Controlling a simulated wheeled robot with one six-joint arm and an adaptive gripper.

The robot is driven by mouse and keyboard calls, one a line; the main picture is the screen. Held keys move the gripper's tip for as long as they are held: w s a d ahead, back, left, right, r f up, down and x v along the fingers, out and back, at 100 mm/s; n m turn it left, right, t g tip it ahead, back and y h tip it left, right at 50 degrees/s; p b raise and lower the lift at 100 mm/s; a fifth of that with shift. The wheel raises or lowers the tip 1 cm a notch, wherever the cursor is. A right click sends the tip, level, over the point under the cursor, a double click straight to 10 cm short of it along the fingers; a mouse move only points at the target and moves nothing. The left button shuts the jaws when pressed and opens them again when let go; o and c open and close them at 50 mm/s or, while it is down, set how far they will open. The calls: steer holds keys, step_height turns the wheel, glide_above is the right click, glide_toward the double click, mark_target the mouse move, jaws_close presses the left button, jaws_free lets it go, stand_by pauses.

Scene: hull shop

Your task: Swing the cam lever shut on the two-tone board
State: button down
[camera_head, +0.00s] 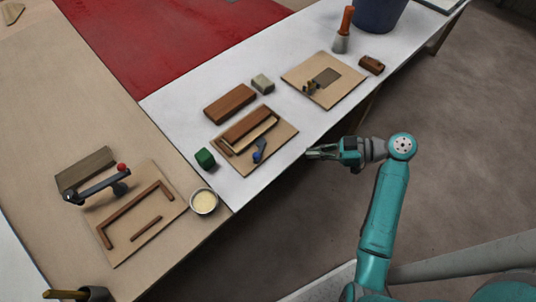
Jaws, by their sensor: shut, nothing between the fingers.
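A tan fixture plate (275,148) lies on the white bench top, left of my gripper. On it, a brown piece with a pale strip along its front edge (247,128) looks like the two-tone board, inside a low brown frame.
A brown block (230,103), a grey block (263,83) and a green block (205,158) stand around the plate. A cup (204,201) is at front left. Another plate (335,95) lies at right. A red-knobbed lever (97,188) is at far left.

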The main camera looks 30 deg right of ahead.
mark_target(256, 155)
steer(key=x, duration=1.3)
steer(key=shift+w+a+f, duration=0.15)
steer(key=shift+a+f, duration=0.1)
steer(key=shift+a, duration=0.1)
steer(key=shift+a+t+h, duration=0.15)
steer(key=shift+t+h, duration=0.15)
steer(key=shift+a+m, duration=0.1)
steer(key=shift+m, duration=0.2)
steer(key=shift+w+a+m+t+h, duration=0.2)
steer(key=shift+a+m+t+h, duration=0.4)
steer(key=shift+m+t+h, duration=0.25)
steer(key=shift+w+a+t, duration=0.15)
steer(key=shift+w+t, duration=0.05)
steer(key=shift+t, duration=0.05)
steer(key=shift+w+a, duration=0.45)
steer(key=shift+a, duration=0.2)
